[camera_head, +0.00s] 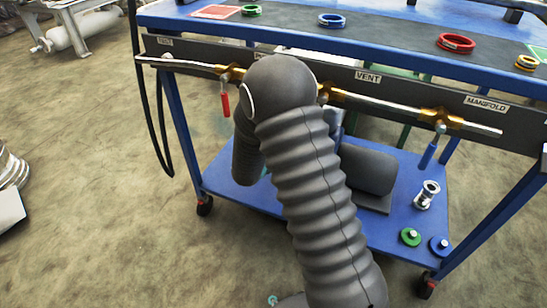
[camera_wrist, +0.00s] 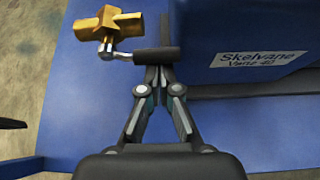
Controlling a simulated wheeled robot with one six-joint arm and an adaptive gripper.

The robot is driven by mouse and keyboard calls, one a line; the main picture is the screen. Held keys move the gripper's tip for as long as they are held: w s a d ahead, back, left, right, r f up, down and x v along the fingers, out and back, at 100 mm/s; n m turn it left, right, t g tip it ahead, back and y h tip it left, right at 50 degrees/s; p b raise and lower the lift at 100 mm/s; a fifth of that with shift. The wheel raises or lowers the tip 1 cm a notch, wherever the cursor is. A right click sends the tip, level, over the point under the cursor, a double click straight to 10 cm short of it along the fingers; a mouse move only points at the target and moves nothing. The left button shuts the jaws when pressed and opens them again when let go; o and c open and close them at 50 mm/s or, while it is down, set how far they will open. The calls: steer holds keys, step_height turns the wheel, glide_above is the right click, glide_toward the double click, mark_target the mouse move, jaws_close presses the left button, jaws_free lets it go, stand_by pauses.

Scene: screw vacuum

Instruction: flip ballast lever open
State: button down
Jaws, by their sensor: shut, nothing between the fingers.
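In the wrist view, the ballast lever (camera_wrist: 157,55) has a black grip on a short metal stem, lying sideways from a brass valve body (camera_wrist: 108,24). It is beside the dark blue pump (camera_wrist: 205,30), labelled Skelvane. My gripper (camera_wrist: 160,72) is shut and empty, with its fingertips at the lever's lower edge. I cannot tell whether they touch it. In the head view, my arm hides the gripper and the lever. A dark grey part of the pump (camera_head: 368,170) shows on the lower shelf.
A blue cart (camera_head: 440,60) carries a pipe (camera_head: 375,103) with brass valves, a red lever (camera_head: 225,104) and a blue lever (camera_head: 427,156). A metal fitting (camera_head: 428,195), green cap (camera_head: 410,237) and blue cap (camera_head: 438,246) are on the lower shelf (camera_head: 385,235).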

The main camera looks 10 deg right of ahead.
steer(key=s+a+r+b, duration=0.1)
steer(key=s+a+b, duration=0.2)
steer(key=s+a, duration=0.35)
steer(key=s+d+f+m+g+h, duration=0.1)
steer(key=s+d+m+g+h, duration=0.15)
steer(key=s+d+m, duration=0.4)
steer(key=s+d+r+m+g+y+p, duration=0.1)
steer(key=s+d+r+m+g, duration=0.1)
steer(key=s+r+m+g, duration=0.25)
steer(key=s+d+r+m+g+y+p, duration=0.1)
steer(key=s+d+r+m+g+p, duration=0.1)
steer(key=s+r+m, duration=0.35)
steer(key=s+r+m+t+y+p, duration=0.2)
steer(key=s+r+m, duration=0.4)
steer(key=r, duration=0.6)
steer(key=s+d+r+m+t+y+p, duration=0.1)
steer(key=s+r+m+t+y+p, duration=0.1)
steer(key=s+r+m+y+p, duration=0.2)
steer(key=s+r+m, duration=0.3)
steer(key=s+r, duration=0.3)
steer(key=r, duration=0.1)
steer(key=shift+r+p, duration=0.35)
steer(key=shift+r, duration=0.05)
